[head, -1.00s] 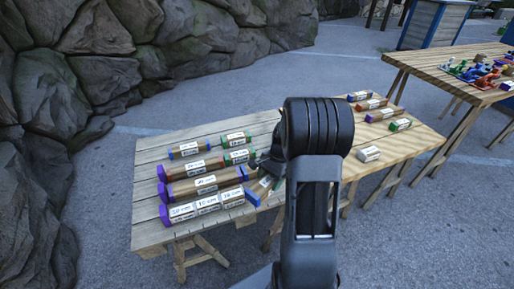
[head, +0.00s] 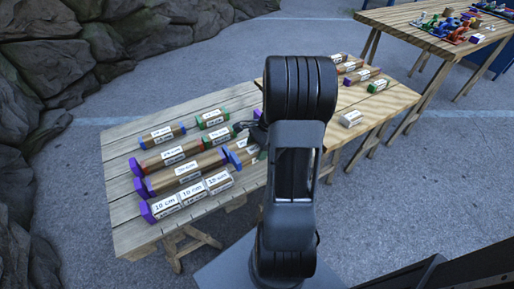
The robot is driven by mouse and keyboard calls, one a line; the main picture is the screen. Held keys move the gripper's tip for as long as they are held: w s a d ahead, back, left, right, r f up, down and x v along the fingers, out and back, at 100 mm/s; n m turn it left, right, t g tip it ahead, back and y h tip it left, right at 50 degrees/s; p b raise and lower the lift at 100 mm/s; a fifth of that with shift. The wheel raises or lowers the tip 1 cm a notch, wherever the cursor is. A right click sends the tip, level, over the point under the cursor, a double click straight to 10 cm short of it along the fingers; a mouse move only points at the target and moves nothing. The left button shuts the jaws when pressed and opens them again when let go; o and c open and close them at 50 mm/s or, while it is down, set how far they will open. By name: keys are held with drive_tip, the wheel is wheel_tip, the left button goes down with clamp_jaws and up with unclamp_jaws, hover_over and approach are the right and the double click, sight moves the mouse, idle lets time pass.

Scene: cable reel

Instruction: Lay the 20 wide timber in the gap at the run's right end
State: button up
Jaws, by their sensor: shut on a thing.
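My gripper (head: 251,132) is over the right part of the left table, shut on a short timber (head: 250,151) with a blue end and a white label. My arm hides much of the gripper and the timber's right side. The held timber is close to the right end of the long purple-ended timber (head: 187,172); I cannot tell if they touch. The front run (head: 190,196) has a purple left end and several white labels, some reading "10 cm". I cannot read the held timber's label or tell which opening is the gap.
Behind lie a blue-ended timber (head: 162,134), a green-ended timber (head: 213,118) and a red-ended row (head: 172,156). Small coloured timbers and a pale block (head: 351,118) lie on the right table (head: 385,103). A farther table (head: 420,24) holds coloured items. Rocks stand at left.

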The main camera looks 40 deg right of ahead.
drive_tip(key=shift+f+b, duration=2.85)
drive_tip(key=shift+f, duration=0.35)
drive_tip(key=shift+f, duration=0.35)
drive_tip(key=o, duration=1.1)
drive_tip(key=shift+r, duration=0.1)
drive_tip(key=p+v, duration=0.3)
drive_tip(key=v, duration=1)
drive_tip(key=shift+d+r+p, duration=0.1)
drive_tip(key=shift+r+p, duration=0.15)
drive_tip(key=shift+p, duration=0.1)
